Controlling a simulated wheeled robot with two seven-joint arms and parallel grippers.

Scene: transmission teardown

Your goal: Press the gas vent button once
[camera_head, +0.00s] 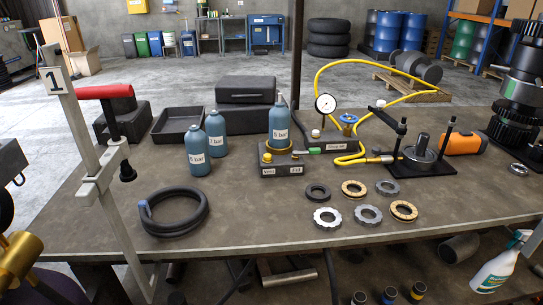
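The fill station (282,171) is a dark box near the middle of the table. Its front carries two small white labels; the left one seems to read VENT, the right one FILL. A round yellow button (267,157) sits on its top left, above the left label. A blue-grey bottle (279,124) marked in bar stands upright in a brass ring on the station. A green part (313,150) shows at the station's right side, towards the hose fitting.
Two more blue bottles (196,160) (215,134) stand left of the station. A coiled black hose (174,211) lies front left, beside a post with a red handle (103,92). Several rings (327,217) lie front right. A gauge (325,104) and yellow hose (372,62) stand behind.

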